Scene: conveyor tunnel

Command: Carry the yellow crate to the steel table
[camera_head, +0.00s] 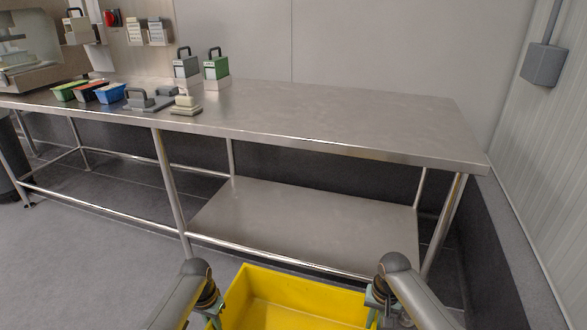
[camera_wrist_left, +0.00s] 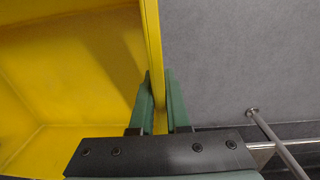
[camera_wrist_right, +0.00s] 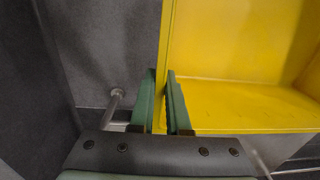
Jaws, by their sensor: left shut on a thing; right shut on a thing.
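The yellow crate (camera_head: 290,290) is at the bottom middle of the head view, cut off by the frame edge. Its inside looks empty where it shows. My left gripper (camera_head: 216,308) is shut on the crate's left wall; in the left wrist view its green fingers (camera_wrist_left: 160,100) are on both sides of that wall. My right gripper (camera_head: 376,305) is shut on the right wall, with its fingers (camera_wrist_right: 162,100) on both sides in the right wrist view. The steel table (camera_head: 330,115) stands ahead, beyond the crate. The crate is in front of it, apart from the tabletop.
The right part of the tabletop is clear. Its left part holds green, red and blue bins (camera_head: 110,94), grey handled blocks (camera_head: 150,99) and two handled boxes (camera_head: 216,68). A lower shelf (camera_head: 300,215) is empty. A wall stands at the right, with a grey box (camera_head: 543,65).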

